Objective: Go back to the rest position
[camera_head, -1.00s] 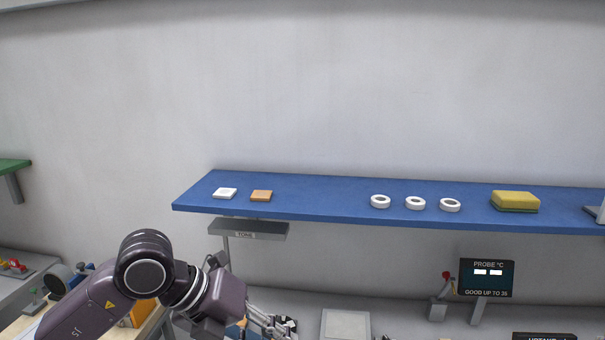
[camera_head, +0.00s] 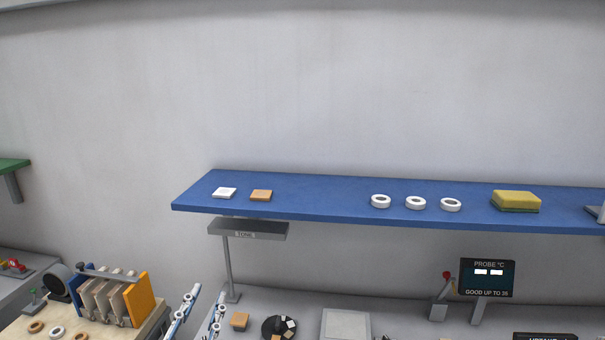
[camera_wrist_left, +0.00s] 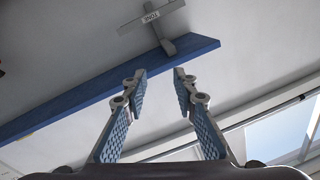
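My left gripper (camera_head: 205,300) shows at the bottom of the head view, its two fingers pointing up and apart. In the left wrist view the same gripper (camera_wrist_left: 160,85) is open, with blue-padded fingers and nothing between them. The rest of my left arm is out of the head view. My right gripper does not show in either view.
A blue shelf (camera_head: 330,197) on the wall carries white rings (camera_head: 415,202), small tiles (camera_head: 261,195) and a yellow sponge (camera_head: 515,200). A rack of plates (camera_head: 113,296) stands lower left. A probe display (camera_head: 487,279) is at right.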

